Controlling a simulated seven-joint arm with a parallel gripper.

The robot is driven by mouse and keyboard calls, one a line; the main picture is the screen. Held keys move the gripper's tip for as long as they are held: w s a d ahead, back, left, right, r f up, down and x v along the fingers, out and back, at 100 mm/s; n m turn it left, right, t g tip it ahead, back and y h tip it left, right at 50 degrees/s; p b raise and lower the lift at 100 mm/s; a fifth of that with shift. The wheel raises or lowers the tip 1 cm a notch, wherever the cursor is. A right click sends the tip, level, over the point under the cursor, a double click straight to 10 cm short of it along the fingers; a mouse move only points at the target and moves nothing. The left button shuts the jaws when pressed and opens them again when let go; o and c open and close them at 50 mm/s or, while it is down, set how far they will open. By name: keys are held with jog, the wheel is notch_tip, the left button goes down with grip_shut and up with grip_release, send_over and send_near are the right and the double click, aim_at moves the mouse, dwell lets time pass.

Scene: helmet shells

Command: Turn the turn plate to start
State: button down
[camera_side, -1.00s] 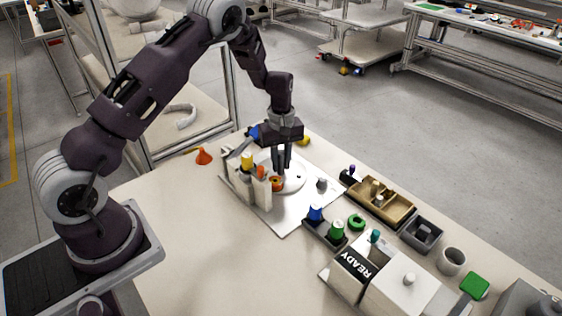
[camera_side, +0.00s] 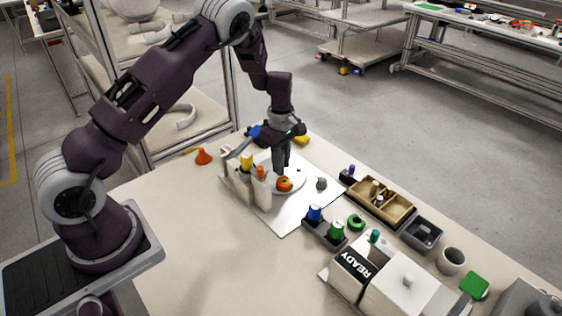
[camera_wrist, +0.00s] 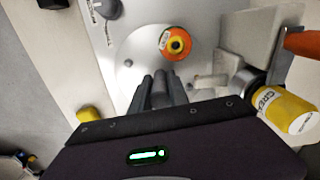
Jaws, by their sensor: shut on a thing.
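The turn plate (camera_side: 294,177) is a pale round disc on a white base board (camera_side: 283,219); it also shows in the wrist view (camera_wrist: 134,50). An orange and yellow ring-like piece (camera_side: 285,184) with a dark centre sits on the disc; in the wrist view the piece (camera_wrist: 175,43) lies just beyond my fingertips. My gripper (camera_side: 281,170) points down over the disc. The fingers hide most of this part.
A grey knob (camera_side: 321,184) is on the board's right.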

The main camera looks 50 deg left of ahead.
jog(key=shift+w+r+n, duration=0.1)
jog(key=shift+w+n, duration=0.05)
jog(key=shift+n, duration=2.85)
jog(key=c, duration=1.3)
grip_release()
jog(key=shift+o, duration=0.2)
notch_tip(320, 180, up, 7)
jog(key=shift+r, duration=0.1)
